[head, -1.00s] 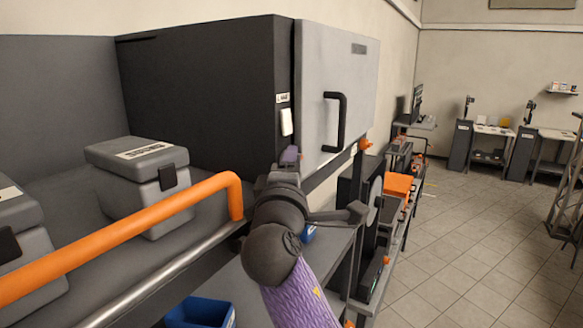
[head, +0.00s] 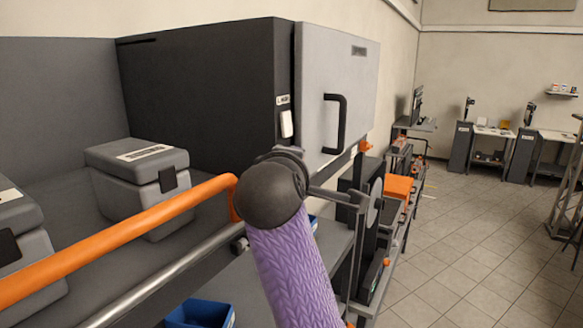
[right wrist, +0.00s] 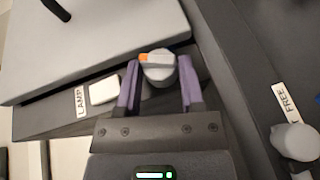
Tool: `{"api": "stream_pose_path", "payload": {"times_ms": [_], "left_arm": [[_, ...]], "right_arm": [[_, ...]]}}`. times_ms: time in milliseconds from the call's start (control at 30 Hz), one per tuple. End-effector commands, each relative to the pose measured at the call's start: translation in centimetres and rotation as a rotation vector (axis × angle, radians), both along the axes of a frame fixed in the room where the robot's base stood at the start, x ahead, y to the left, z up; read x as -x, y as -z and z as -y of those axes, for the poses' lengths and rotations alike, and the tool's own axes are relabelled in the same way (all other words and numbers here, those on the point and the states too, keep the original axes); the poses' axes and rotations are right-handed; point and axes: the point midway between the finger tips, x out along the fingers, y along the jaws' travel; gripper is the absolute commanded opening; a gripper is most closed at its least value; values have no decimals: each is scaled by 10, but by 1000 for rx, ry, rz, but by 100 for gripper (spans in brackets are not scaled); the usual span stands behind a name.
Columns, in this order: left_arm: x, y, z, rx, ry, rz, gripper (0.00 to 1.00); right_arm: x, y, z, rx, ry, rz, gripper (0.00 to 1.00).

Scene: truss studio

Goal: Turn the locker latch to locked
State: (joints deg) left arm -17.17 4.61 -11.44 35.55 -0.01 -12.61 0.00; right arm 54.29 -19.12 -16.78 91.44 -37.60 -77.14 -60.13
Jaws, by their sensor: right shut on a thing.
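The dark locker (head: 200,90) has a light grey door (head: 313,75) with a black handle (head: 335,122). The door looks closed. In the right wrist view, a round grey latch knob (right wrist: 158,72) with an orange mark sits on the dark face beside the door edge. My right gripper (right wrist: 158,85) has its purple fingers on either side of this knob and is shut on it. The orange mark points left in that view. In the head view, my right arm hides the knob and fingers. My left gripper is not in view.
A white switch (right wrist: 104,90) labelled LAMP is left of the fingers. Another grey knob (right wrist: 296,141) sits by a FREE label (right wrist: 285,102) at right. An orange rail (head: 130,232) and a grey case (head: 137,175) are left of my arm. The floor (head: 470,240) at right is clear.

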Motion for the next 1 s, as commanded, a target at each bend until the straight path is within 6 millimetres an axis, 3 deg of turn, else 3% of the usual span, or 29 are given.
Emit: {"api": "stream_pose_path", "payload": {"times_ms": [333,900,933,1000], "left_arm": [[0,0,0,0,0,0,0],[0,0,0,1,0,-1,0],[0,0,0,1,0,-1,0],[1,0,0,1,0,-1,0]], "right_arm": [[-1,0,0,-95,1,-134,0],[-1,0,1,-115,3,-166,0],[-1,0,1,-115,3,-166,51],[-1,0,1,-115,3,-166,66]]}}
